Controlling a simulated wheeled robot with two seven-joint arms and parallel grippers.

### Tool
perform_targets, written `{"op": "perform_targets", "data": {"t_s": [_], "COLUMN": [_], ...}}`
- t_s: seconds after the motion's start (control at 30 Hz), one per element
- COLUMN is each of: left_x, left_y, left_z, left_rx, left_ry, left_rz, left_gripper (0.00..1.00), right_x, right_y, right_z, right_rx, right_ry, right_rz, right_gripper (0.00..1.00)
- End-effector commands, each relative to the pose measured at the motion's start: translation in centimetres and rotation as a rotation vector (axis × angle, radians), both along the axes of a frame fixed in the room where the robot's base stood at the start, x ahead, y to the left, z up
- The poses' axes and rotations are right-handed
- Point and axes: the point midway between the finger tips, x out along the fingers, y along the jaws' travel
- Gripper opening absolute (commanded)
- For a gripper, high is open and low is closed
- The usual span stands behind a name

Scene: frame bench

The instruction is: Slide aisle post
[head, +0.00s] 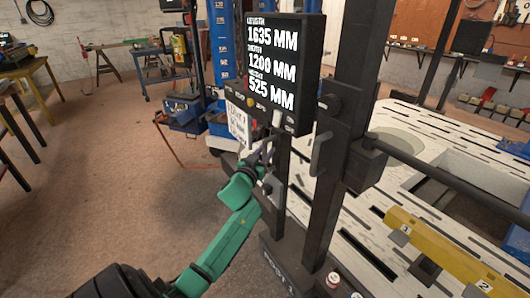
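A dark upright post (345,110) stands on a dark base with partly legible lettering, at the near edge of a pale slotted bench (365,245). A grey upright handle (320,152) is on the post. A thinner dark upright stands left of it, below the display. My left arm, green, reaches up from the lower left. My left gripper (264,160) is at this thinner upright, below the display and left of the handle. Its fingers are small and partly lost against the dark parts, so I cannot tell whether they touch anything. My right gripper is out of view.
A black display (270,65) reads 1635 MM, 1200 MM and 525 MM. A dark bar (450,180) runs right from the post over the bench. A yellow numbered beam (440,250) lies on the bench. Brown floor (110,180) is clear at left.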

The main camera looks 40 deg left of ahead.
Motion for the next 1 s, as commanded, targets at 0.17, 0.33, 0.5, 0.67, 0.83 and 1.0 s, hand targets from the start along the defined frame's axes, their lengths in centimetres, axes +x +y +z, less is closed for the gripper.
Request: {"op": "perform_targets", "data": {"t_s": [0.17, 0.33, 0.5, 0.67, 0.83, 1.0], "left_x": [-0.04, -0.05, -0.05, -0.06, -0.05, -0.06], "left_y": [-0.02, -0.04, -0.05, -0.06, -0.07, -0.08], "left_z": [0.0, -0.01, -0.02, -0.03, -0.05, -0.07], "left_rx": [0.0, 0.0, 0.0, 0.0, 0.0, 0.0], "left_ry": [0.0, 0.0, 0.0, 0.0, 0.0, 0.001], "left_rz": [0.0, -0.001, -0.001, -0.001, -0.001, -0.001], "left_gripper": [0.08, 0.0, 0.0, 0.0, 0.0, 0.0], "right_x": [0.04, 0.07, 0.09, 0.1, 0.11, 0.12], "right_y": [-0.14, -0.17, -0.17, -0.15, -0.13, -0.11], "right_z": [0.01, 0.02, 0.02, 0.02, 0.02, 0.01], "right_rx": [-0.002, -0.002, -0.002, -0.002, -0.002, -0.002], "right_ry": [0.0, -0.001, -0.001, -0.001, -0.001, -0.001], "right_rz": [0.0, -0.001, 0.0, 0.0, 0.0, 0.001], "right_gripper": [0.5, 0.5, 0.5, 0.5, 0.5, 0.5]}}
